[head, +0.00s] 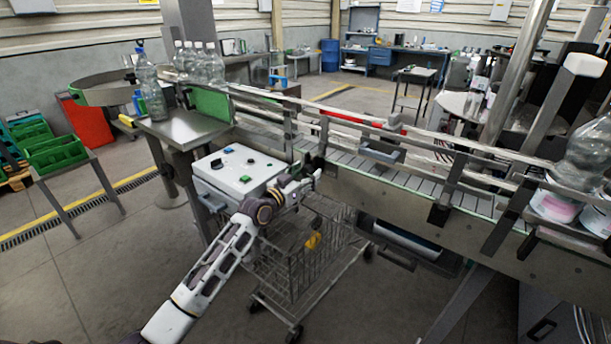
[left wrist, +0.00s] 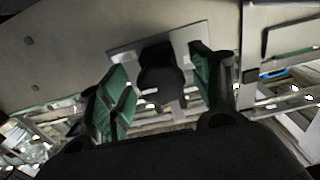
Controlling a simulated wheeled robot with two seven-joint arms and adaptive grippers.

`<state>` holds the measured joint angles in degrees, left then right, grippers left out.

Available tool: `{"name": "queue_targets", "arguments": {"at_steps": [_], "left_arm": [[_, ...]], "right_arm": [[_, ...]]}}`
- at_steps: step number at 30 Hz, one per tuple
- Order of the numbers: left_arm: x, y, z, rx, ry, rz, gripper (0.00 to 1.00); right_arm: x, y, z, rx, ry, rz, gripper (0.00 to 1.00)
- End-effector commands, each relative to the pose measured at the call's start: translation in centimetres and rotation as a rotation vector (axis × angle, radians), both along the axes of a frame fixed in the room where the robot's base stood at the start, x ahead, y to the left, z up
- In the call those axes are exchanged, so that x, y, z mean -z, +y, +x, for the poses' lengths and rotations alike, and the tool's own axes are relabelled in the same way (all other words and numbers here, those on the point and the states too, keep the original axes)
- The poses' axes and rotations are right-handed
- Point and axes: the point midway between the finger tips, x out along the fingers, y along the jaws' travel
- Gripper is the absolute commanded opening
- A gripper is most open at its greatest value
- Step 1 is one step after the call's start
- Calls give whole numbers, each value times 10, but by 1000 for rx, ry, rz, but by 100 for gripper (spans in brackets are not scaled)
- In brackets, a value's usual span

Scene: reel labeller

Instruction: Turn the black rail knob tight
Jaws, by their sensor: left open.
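The black rail knob (left wrist: 162,72) sits in front of a pale metal bracket plate (left wrist: 198,34) in the left wrist view. My left gripper (left wrist: 158,84) is open, with one green-padded finger on each side of the knob. Gaps show between the pads and the knob, so the fingers look apart from it. In the head view my left gripper (head: 308,184) is at the near side of the conveyor, just right of the white control box (head: 238,172). I cannot make out the knob clearly there. My right gripper is not in view.
The conveyor (head: 400,181) with its metal guide rails runs across to the right, where a large clear bottle (head: 584,158) stands. A wire cart (head: 310,262) is below my left gripper. Several clear bottles (head: 205,65) stand at the back left.

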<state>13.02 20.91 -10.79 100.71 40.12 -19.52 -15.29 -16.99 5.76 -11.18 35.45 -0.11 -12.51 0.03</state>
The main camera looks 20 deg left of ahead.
Motion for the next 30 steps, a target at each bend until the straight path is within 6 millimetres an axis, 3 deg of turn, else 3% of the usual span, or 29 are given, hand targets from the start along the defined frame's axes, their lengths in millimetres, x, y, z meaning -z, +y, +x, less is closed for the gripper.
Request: {"name": "queue_targets", "arguments": {"at_steps": [5,16,30], "left_arm": [[0,0,0,0,0,0,63],[0,0,0,0,1,0,18],[1,1,0,1,-27,77,18]], "right_arm": [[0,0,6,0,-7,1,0],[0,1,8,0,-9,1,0],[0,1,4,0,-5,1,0]]}}
